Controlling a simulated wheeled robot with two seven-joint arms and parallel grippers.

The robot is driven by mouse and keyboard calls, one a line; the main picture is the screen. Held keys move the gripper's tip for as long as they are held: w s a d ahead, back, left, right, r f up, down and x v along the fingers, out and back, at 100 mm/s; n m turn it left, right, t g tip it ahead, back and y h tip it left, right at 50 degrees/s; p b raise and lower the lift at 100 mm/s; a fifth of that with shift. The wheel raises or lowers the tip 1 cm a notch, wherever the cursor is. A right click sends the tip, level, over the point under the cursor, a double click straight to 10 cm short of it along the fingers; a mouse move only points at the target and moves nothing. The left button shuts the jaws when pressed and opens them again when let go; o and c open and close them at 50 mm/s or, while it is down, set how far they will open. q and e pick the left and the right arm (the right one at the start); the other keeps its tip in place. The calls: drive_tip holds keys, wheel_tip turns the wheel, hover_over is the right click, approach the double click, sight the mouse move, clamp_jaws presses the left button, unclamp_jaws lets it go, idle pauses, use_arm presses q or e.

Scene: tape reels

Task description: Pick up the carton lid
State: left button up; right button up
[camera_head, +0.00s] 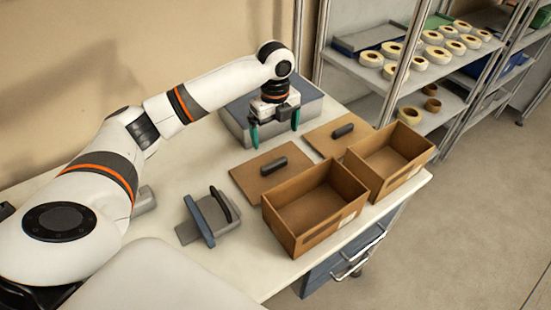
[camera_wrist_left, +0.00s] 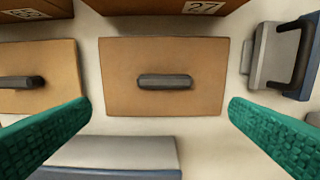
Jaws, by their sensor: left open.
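Two flat brown carton lids with dark bar handles lie on the table. The nearer lid (camera_head: 252,181) is left of the near carton, and the farther lid (camera_head: 322,138) is beside the far carton. My left gripper (camera_head: 275,128) is open and empty, its green fingers pointing down, above the table behind the nearer lid. In the left wrist view the nearer lid (camera_wrist_left: 125,95) lies centred ahead, its handle (camera_wrist_left: 164,82) between the fingers' lines and apart from them. The farther lid (camera_wrist_left: 50,62) shows at left there. My right gripper is not seen.
Two open, empty-looking cartons stand at the table's right edge, one near (camera_head: 295,240) and one far (camera_head: 405,180). A grey device with a dark handle (camera_head: 209,216) lies left of them. A grey-blue case (camera_head: 236,128) is behind my gripper. Shelves (camera_head: 365,72) hold several tape reels.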

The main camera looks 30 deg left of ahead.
use_arm(q)
hover_over(274, 162)
wheel_tip(274, 162, down, 4)
drive_tip(key=shift+f+p, duration=0.1)
drive_tip(key=shift+p, duration=0.25)
drive_tip(key=shift+f, duration=0.4)
wheel_tip(274, 162, down, 2)
drive_tip(key=shift+f+p, duration=0.25)
drive_tip(key=shift+p, duration=0.4)
wheel_tip(274, 162, down, 2)
drive_tip(key=shift+s+f, duration=0.15)
drive_tip(key=shift+f, duration=0.4)
drive_tip(key=c, duration=1)
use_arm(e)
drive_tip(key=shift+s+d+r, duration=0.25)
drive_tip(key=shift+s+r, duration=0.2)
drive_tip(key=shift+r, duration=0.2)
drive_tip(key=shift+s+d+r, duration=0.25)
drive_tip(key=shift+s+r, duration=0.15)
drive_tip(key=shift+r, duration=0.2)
